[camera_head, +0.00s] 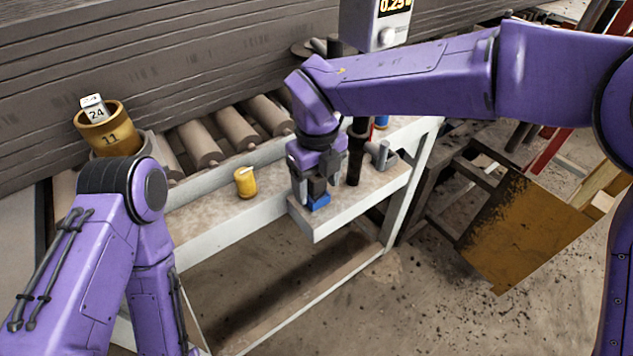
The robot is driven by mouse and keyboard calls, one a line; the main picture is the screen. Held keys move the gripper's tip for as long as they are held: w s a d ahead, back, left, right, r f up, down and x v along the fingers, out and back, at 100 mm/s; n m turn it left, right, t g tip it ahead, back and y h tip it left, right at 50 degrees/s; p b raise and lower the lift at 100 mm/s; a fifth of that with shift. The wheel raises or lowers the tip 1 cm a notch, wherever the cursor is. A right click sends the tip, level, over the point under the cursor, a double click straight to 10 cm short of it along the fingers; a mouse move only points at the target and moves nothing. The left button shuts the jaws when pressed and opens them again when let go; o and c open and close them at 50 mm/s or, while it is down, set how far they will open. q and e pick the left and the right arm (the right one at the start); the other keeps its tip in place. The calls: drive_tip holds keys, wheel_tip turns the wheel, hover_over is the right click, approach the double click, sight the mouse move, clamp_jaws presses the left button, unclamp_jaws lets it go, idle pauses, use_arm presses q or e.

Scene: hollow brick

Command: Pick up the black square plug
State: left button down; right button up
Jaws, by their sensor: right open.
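My right gripper (317,192) points down over the front shelf of the white bench, its jaws open. A small blue block (319,202) shows on the shelf directly under and between the fingertips. Dark parts show between the fingers, but I cannot tell whether any of them is the black square plug or only the gripper itself. I do not make out the plug clearly anywhere else. My left arm comes in at the lower left and bends down out of the picture, so its gripper is not seen.
A yellow pot (245,182) stands left of my right gripper. A dark upright post (355,150) and a grey fitting (381,156) stand close on its right. Rollers (200,143) run behind.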

drive_tip(key=c, duration=1.1)
drive_tip(key=shift+o, duration=0.2)
